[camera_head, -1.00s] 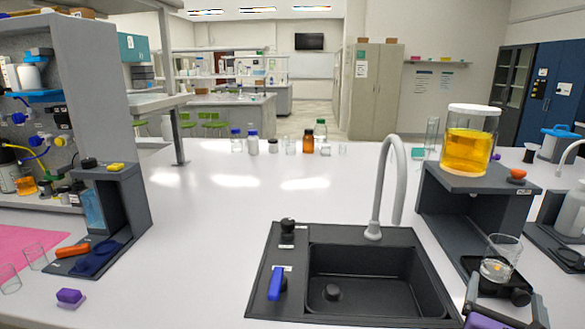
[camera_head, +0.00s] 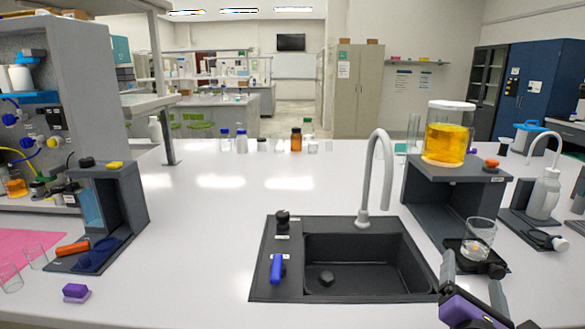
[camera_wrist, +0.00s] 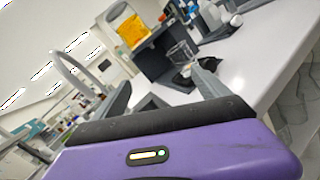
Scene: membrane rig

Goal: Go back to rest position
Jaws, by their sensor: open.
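My gripper (camera_head: 474,279) is at the lower right of the head view, in front of the sink's right side. Its purple body and grey fingers show, and the fingers are apart with nothing between them. In the wrist view my gripper (camera_wrist: 165,92) has its fingers spread, pointing toward the dark stand. A clear glass beaker (camera_head: 479,238) stands on the base of the dark stand (camera_head: 419,193), beyond my gripper and apart from it. The beaker also shows in the wrist view (camera_wrist: 181,52).
A black sink (camera_head: 360,262) with a grey tap (camera_head: 388,180) is left of my gripper. A jar of yellow liquid (camera_head: 446,140) tops the stand. A wash bottle (camera_head: 544,196) stands at right. A purple block (camera_head: 76,291) lies at far left. The bench middle is clear.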

